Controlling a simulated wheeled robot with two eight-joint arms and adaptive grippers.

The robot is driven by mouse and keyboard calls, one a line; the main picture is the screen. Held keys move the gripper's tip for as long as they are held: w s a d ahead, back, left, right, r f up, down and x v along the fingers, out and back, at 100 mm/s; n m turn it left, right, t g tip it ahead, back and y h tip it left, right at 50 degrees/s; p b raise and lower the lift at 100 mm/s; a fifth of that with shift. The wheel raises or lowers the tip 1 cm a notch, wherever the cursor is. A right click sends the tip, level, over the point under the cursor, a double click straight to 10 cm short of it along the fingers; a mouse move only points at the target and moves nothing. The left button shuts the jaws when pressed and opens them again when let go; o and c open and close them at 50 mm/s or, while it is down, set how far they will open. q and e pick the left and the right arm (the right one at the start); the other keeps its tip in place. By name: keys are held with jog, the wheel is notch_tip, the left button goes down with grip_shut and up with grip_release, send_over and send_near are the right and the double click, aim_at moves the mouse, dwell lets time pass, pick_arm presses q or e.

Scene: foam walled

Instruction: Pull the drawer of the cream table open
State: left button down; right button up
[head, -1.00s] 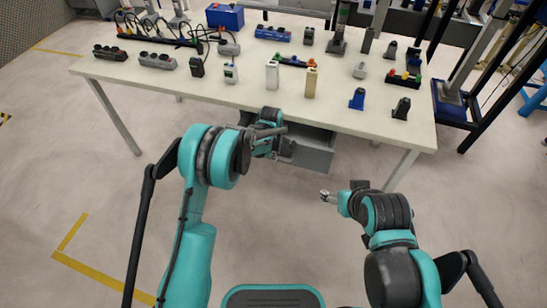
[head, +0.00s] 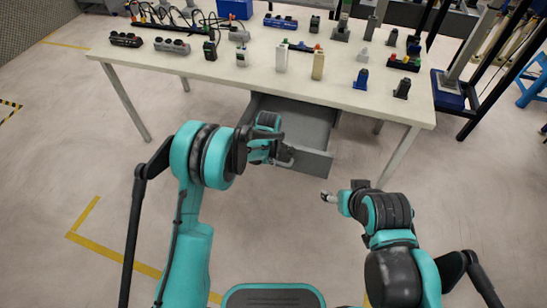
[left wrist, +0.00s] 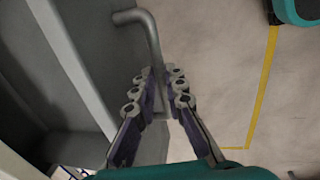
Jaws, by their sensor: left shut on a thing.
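The cream table (head: 240,75) stands ahead of me in the head view. Its grey drawer (head: 311,159) sticks out from under the tabletop toward me, and its empty inside shows. My left gripper (head: 284,158) is at the drawer's front face. In the left wrist view, my left gripper (left wrist: 160,92) is shut on the bent metal drawer handle (left wrist: 148,32), whose far end shows beyond the fingers. My right gripper (head: 329,197) is apart from the drawer, low to its right; its fingers are too small to tell open or shut.
Sockets, adapters and small blocks stand on the tabletop, among them a white block (head: 281,58) and a tan block (head: 318,66) near the front edge. A dark rack (head: 470,85) stands at the right. The floor before the table is clear.

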pick_arm(q)
jog(key=c, duration=1.9)
grip_release()
jog(key=shift+o, duration=0.2)
notch_tip(320, 180, up, 12)
jog(key=s, duration=0.2)
jog(key=shift+a, duration=0.35)
jog(key=shift+s, duration=0.1)
jog(key=s+a+r+m+t, duration=0.2)
jog(key=s+a+r+m, duration=0.4)
jog(key=s+a+r, duration=0.5)
jog(key=s+a+m+t, duration=0.1)
jog(key=s+a+m, duration=0.2)
jog(key=s, duration=0.4)
jog(key=s+a+m+t, duration=0.2)
jog(key=s+m, duration=0.3)
jog(key=s, duration=0.3)
jog(key=shift+s+a+r+m+y, duration=0.3)
jog(key=shift+a+r, duration=0.05)
jog(key=shift+a, duration=0.25)
